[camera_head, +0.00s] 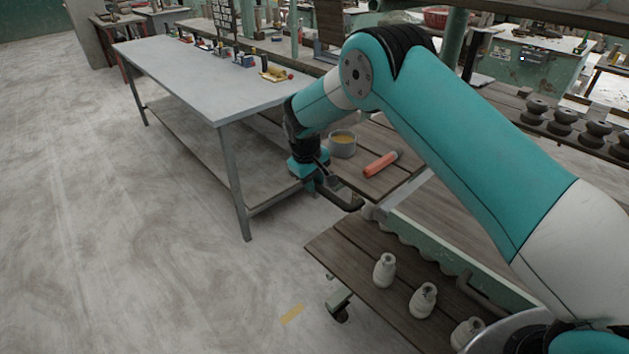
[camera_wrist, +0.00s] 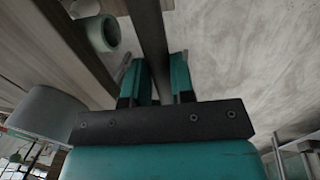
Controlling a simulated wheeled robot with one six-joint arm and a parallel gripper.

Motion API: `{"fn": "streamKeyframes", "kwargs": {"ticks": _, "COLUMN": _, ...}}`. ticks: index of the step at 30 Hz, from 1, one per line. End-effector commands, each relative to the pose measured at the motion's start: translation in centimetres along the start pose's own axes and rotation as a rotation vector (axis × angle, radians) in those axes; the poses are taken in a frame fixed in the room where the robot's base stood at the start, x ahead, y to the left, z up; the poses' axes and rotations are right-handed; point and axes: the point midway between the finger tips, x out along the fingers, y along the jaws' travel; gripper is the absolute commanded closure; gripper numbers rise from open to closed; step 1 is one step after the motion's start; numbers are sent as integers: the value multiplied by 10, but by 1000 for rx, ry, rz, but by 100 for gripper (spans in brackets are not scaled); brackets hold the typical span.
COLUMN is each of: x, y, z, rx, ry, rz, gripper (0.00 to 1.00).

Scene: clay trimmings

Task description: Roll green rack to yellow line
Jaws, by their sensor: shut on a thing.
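The green rack (camera_head: 432,246) stands at the lower right of the head view, with wooden shelves, a green side panel and a caster (camera_head: 341,314) on the floor. White bottle-like pots (camera_head: 384,270) stand upright on its lower boards. A short yellow line (camera_head: 291,314) lies on the floor, just left of the caster. My gripper (camera_head: 326,186) is at the rack's far end. In the wrist view my gripper (camera_wrist: 158,68) has its two teal fingers on either side of a dark bar (camera_wrist: 150,35), shut on it. The rack's right part is hidden behind my arm.
A long grey table (camera_head: 180,75) with small items stands at the upper left, its near leg close to my gripper. A bowl (camera_head: 342,145) and an orange tube (camera_head: 380,164) rest on a wooden surface beyond the gripper. The concrete floor (camera_head: 120,230) at left is clear.

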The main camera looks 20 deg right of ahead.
Motion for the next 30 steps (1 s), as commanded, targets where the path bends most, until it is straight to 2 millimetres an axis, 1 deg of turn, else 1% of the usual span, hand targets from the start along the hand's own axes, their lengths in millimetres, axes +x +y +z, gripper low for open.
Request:
{"fn": "streamKeyframes", "kwargs": {"ticks": 7, "x": -1, "y": -1, "z": 0, "rx": -1, "ry": -1, "rz": 0, "gripper": 100}}
{"fn": "streamKeyframes", "kwargs": {"ticks": 8, "x": -1, "y": -1, "z": 0, "rx": -1, "ry": -1, "rz": 1, "gripper": 75}}
{"fn": "streamKeyframes", "kwargs": {"ticks": 9, "x": -1, "y": -1, "z": 0, "rx": -1, "ry": -1, "rz": 1, "gripper": 65}}
{"fn": "streamKeyframes", "kwargs": {"ticks": 11, "x": -1, "y": -1, "z": -1, "rx": -1, "ry": 0, "rz": 1, "gripper": 52}}
{"fn": "streamKeyframes", "kwargs": {"ticks": 19, "x": -1, "y": -1, "z": -1, "rx": -1, "ry": 0, "rz": 1, "gripper": 52}}
{"fn": "streamKeyframes", "kwargs": {"ticks": 22, "x": -6, "y": -1, "z": -1, "rx": -1, "ry": 2, "rz": 2, "gripper": 52}}
{"fn": "streamKeyframes", "kwargs": {"ticks": 26, "x": -25, "y": -1, "z": -2, "rx": -1, "ry": 4, "rz": 2, "gripper": 52}}
{"fn": "streamKeyframes", "kwargs": {"ticks": 29, "x": -48, "y": -1, "z": -2, "rx": -2, "ry": 6, "rz": 2, "gripper": 52}}
{"fn": "streamKeyframes", "kwargs": {"ticks": 30, "x": -59, "y": -2, "z": -2, "rx": -2, "ry": 7, "rz": 2, "gripper": 52}}
